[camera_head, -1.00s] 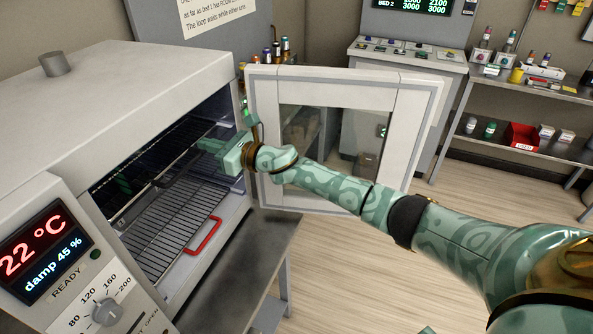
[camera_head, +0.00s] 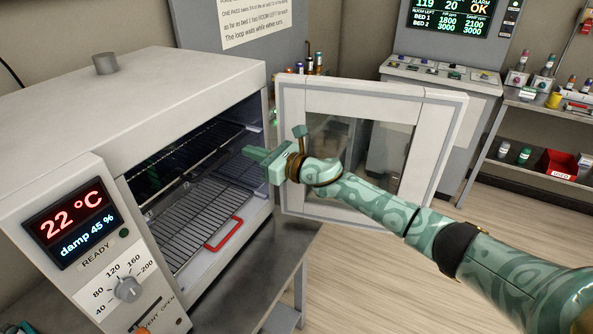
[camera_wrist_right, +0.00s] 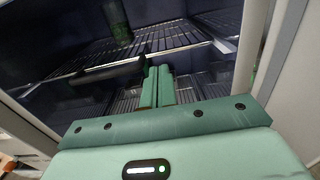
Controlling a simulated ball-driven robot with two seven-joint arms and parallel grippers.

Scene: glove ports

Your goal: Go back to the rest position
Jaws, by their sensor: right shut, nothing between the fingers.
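My right gripper (camera_head: 252,153) is at the open front of the white oven (camera_head: 175,75), its fingers pointing left toward the upper part of the opening. The fingers are together and hold nothing. In the right wrist view the shut fingers (camera_wrist_right: 158,84) point at the wire racks. A green cylinder (camera_wrist_right: 117,24) shows inside the oven, at the upper rack (camera_wrist_right: 130,48); a dark bar (camera_wrist_right: 95,76) lies along that rack's front. The head view shows a lower rack (camera_head: 195,230) with a red handle (camera_head: 223,234). My left gripper is not in view.
The oven door (camera_head: 445,135) stands open just behind my right forearm. A metal table (camera_head: 280,265) is under the oven. A control console (camera_head: 440,85) and shelves (camera_head: 535,165) with small bottles and a red bin (camera_head: 558,163) stand at the back right. Floor is clear at lower right.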

